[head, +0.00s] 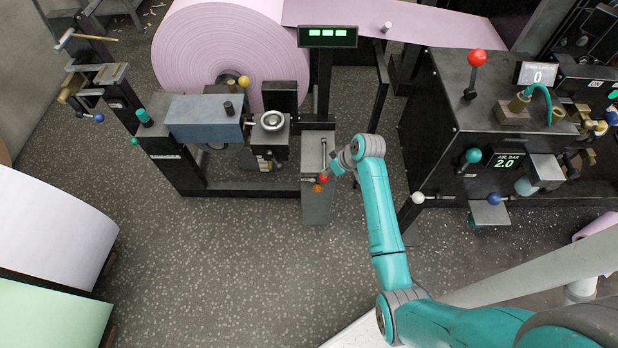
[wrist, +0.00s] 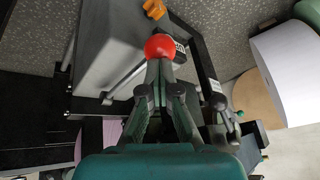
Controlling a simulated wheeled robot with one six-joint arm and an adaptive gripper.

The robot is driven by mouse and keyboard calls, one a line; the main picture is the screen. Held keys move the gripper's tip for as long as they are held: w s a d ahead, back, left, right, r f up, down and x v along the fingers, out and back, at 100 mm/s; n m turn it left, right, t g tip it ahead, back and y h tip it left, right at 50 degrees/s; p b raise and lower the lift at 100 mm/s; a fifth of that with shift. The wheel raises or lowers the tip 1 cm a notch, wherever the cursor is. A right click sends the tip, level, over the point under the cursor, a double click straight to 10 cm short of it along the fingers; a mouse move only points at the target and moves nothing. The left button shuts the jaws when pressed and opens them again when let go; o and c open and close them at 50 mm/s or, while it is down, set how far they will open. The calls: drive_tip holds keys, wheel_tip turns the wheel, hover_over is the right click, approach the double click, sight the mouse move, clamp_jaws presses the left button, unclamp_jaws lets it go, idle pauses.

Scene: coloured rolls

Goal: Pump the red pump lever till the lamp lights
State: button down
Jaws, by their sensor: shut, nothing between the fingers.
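A red ball knob (head: 323,178) sits on a lever at the front of the black floor frame in the middle of the head view. In the wrist view the red knob (wrist: 160,44) is just beyond my fingertips. My gripper (wrist: 158,64) is shut with nothing between its fingers, its tips at or against the knob; I cannot tell if they touch. In the head view my gripper (head: 332,171) is small, right beside the knob. A display (head: 327,36) shows three lit green blocks. I cannot tell which part is the lamp.
An orange part (head: 318,188) lies just below the knob. A second red knob (head: 477,58) stands on the black cabinet (head: 430,130) at right. A large pink roll (head: 230,50) is behind the frame. White (head: 50,230) and green (head: 50,318) rolls are at left. Speckled floor is clear in front.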

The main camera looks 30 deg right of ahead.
drive_tip(key=shift+f, duration=0.15)
wheel_tip(320, 180, up, 8)
drive_tip(key=w, duration=0.1)
drive_tip(key=shift+d+f, duration=0.15)
drive_tip(key=shift+d, duration=0.2)
idle(0.6)
drive_tip(key=shift+w+f, duration=0.1)
drive_tip(key=shift+f, duration=0.05)
idle(0.4)
drive_tip(key=shift+s+a+f, duration=0.15)
drive_tip(key=shift+s+f, duration=0.05)
drive_tip(key=shift+f, duration=1.05)
drive_tip(key=shift+s+a+f, duration=0.1)
drive_tip(key=shift+s+f, duration=0.15)
drive_tip(key=shift+f, duration=0.95)
drive_tip(key=shift+s+a+f, duration=0.15)
drive_tip(key=shift+s+f, duration=0.05)
drive_tip(key=shift+f, duration=1.05)
wheel_tip(320, 180, up, 8)
drive_tip(key=w, duration=0.1)
drive_tip(key=shift+w+d+f, duration=0.15)
drive_tip(key=shift+d+f, duration=0.05)
drive_tip(key=shift+d, duration=0.15)
drive_tip(key=shift+r, duration=0.1)
wheel_tip(320, 180, up, 7)
drive_tip(key=shift+w+d, duration=0.3)
drive_tip(key=shift+w, duration=0.1)
